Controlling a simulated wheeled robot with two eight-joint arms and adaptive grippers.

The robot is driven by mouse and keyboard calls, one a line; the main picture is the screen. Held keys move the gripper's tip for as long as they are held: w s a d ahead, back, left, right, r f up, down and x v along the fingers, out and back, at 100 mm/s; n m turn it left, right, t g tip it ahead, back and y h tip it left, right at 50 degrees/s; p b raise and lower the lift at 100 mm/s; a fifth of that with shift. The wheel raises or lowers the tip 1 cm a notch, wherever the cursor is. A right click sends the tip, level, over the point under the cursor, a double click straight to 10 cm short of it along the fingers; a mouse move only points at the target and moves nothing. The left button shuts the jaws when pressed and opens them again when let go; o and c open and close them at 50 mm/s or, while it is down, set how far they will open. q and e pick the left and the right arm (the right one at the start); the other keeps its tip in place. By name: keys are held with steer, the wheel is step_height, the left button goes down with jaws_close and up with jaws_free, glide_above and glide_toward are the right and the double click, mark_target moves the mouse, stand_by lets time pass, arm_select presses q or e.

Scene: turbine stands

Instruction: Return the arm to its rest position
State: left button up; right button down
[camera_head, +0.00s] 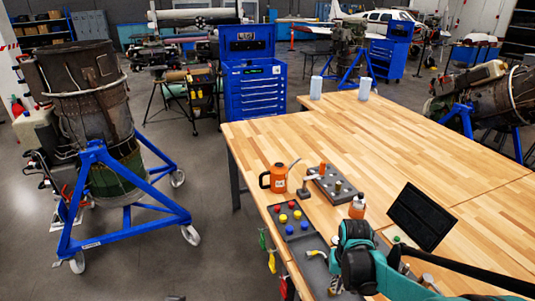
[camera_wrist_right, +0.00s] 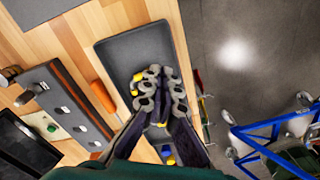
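My right arm, teal with black joints (camera_head: 357,255), comes in from the lower right in the head view and covers the front edge of the workbench (camera_head: 400,135). In the right wrist view my right gripper (camera_wrist_right: 163,88) shows as grey knuckled fingers close together over a dark tray (camera_wrist_right: 118,52). Small yellow bits show around and between the fingers. I cannot tell whether these are held or lie behind, or whether the fingers are fully shut. My left gripper is in neither view.
An orange pot (camera_head: 278,178), a holder block (camera_head: 332,184), an orange-and-white bottle (camera_head: 357,207), a black panel (camera_head: 422,216) and a tray with coloured caps (camera_head: 275,210) are near the arm. Two pale cylinders stand at the bench's back. A turbine on a blue stand (camera_head: 95,160) is left.

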steer(key=s+a+f+n+t+b, duration=0.1)
steer(key=s+a+f+t+b, duration=0.2)
steer(key=s+b, duration=0.9)
steer(key=t+b, duration=0.1)
steer(key=t, duration=0.2)
steer(key=shift+s+n+t, duration=0.3)
steer(key=shift+s+n, duration=0.1)
